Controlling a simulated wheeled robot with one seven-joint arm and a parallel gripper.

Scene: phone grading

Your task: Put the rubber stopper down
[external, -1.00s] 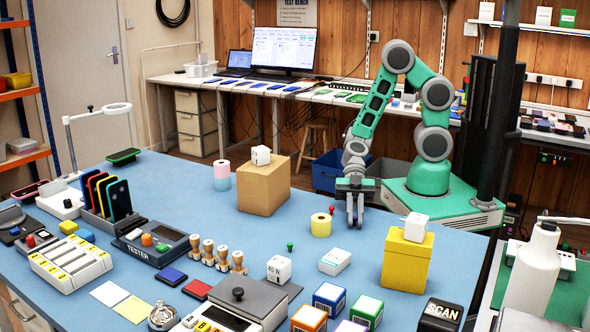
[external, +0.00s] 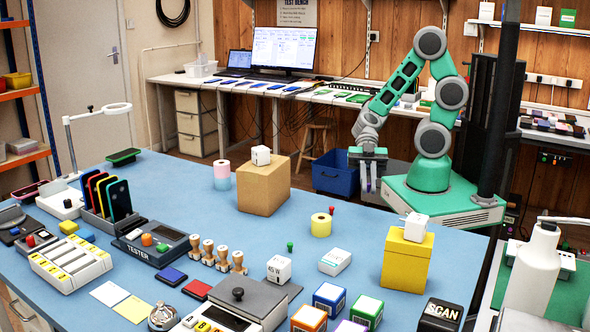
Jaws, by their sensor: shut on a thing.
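My gripper (external: 370,186) is in the air above the far right edge of the blue table, close to my base. Its fingers are shut on a small purple-looking thing (external: 371,184), which seems to be the rubber stopper; it is mostly hidden by the fingers. A small red stopper-like piece (external: 331,210) stands on the table to the left of and below my gripper. A similar small green piece (external: 290,246) stands nearer the front.
A yellow tape roll (external: 321,225), a cardboard box (external: 264,187) with a white cube on it, and a yellow box (external: 406,261) stand on the blue table (external: 180,185). Bare table lies right of the tape roll.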

